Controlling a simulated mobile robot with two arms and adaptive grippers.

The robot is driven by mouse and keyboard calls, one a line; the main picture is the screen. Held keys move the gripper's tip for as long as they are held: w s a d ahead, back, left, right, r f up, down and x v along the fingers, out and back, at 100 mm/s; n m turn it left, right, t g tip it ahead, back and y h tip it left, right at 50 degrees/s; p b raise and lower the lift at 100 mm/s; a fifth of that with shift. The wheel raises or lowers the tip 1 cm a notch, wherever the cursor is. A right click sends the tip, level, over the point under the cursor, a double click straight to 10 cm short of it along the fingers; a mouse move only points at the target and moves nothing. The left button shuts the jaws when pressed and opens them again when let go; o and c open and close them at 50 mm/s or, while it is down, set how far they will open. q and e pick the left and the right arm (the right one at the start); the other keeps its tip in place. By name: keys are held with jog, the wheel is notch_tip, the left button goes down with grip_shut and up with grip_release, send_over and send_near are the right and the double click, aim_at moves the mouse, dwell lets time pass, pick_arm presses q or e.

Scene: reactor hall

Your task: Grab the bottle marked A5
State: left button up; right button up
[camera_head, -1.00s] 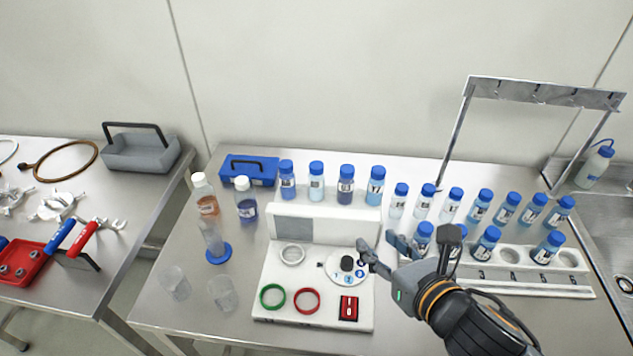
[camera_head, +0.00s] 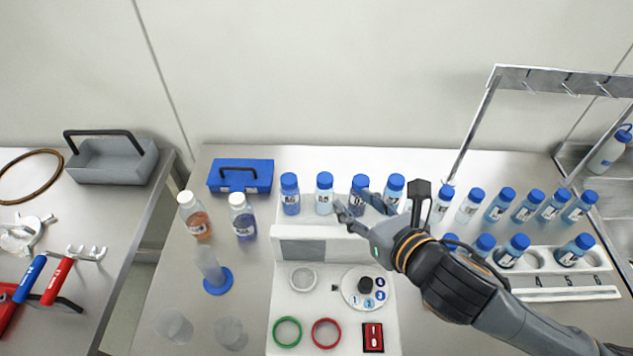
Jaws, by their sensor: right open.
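A row of blue-capped bottles with small white labels stands at the back of the table: a dark blue one (camera_head: 290,196) at left, a pale one (camera_head: 324,196), another dark blue one (camera_head: 360,184) and a light blue one (camera_head: 394,188). I cannot read any label clearly enough to tell which is A5. My right gripper (camera_head: 357,206) is open and empty, its fingers pointing at the third bottle and partly covering it. I cannot tell whether they touch it. My left gripper is out of view.
More blue-capped bottles (camera_head: 498,205) stand at right, some in a numbered white rack (camera_head: 597,258). A white device (camera_head: 330,247) with rings and a dial is below the gripper.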

aim_at(329, 184)
jog(key=p+x, duration=0.1)
jog(key=x, duration=0.4)
jog(key=shift+x, duration=1.1)
jog(key=shift+w+a+f+p, duration=0.1)
jog(key=shift+w+a+p, duration=0.2)
jog(key=shift+p, duration=0.15)
jog(key=p+x, duration=0.1)
jog(key=x, duration=0.3)
jog(key=shift+s+a, duration=0.1)
jog(key=shift+s, duration=0.05)
jog(key=shift+w+a+f, duration=0.1)
jog(key=shift+w+f, duration=0.05)
jog(key=shift+w, duration=0.05)
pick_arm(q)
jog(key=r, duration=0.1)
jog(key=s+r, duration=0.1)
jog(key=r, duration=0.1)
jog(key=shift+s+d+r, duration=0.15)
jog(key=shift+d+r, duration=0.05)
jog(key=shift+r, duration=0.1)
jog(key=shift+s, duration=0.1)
pick_arm(e)
jog(key=shift+c, duration=0.2)
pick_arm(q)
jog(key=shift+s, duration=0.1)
pick_arm(e)
grip_shut()
